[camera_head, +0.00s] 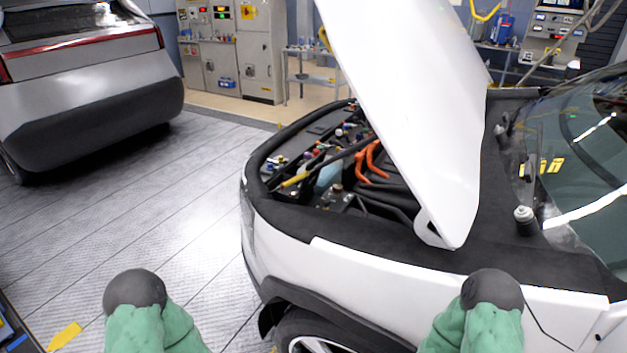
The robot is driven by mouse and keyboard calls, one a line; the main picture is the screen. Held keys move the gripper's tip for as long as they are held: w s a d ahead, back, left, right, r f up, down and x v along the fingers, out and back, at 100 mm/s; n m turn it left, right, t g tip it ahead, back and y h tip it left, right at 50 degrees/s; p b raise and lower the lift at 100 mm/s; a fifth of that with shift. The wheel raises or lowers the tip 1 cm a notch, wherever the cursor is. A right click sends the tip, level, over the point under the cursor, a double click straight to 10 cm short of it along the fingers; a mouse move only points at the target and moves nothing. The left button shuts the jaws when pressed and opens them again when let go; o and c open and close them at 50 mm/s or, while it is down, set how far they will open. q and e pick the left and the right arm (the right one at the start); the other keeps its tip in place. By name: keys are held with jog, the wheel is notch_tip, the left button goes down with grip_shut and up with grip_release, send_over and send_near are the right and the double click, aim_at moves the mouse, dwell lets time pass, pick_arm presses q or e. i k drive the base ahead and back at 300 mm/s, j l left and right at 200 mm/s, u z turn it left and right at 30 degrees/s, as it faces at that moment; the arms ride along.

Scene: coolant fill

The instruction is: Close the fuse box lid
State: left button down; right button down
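The fuse box and its lid cannot be made out for certain among the small parts in the open engine bay (335,170) of the white car. The raised white hood (415,90) hides the bay's right part. Two green arm parts of mine with dark rounded ends show at the bottom, one at left (135,290) and one at right (492,290), both apart from the engine bay. No gripper fingers are visible on either arm.
Orange hoses (370,160) and a yellow-ended rod (295,180) are in the bay. A white spray can (524,220) stands near the windshield. A grey car (85,90) is at back left. Grey floor (180,220) between the cars is clear.

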aim_at(308, 183)
jog(key=i+j, duration=0.15)
jog(key=j, duration=0.15)
jog(key=i+j, duration=0.1)
jog(key=j, duration=0.2)
jog(key=j+z, duration=0.1)
jog(key=z, duration=0.3)
jog(key=i+j+z, duration=0.1)
jog(key=z, duration=0.3)
jog(key=j+z, duration=0.2)
jog(key=z, duration=0.2)
jog(key=j+z, duration=0.15)
jog(key=z, duration=0.25)
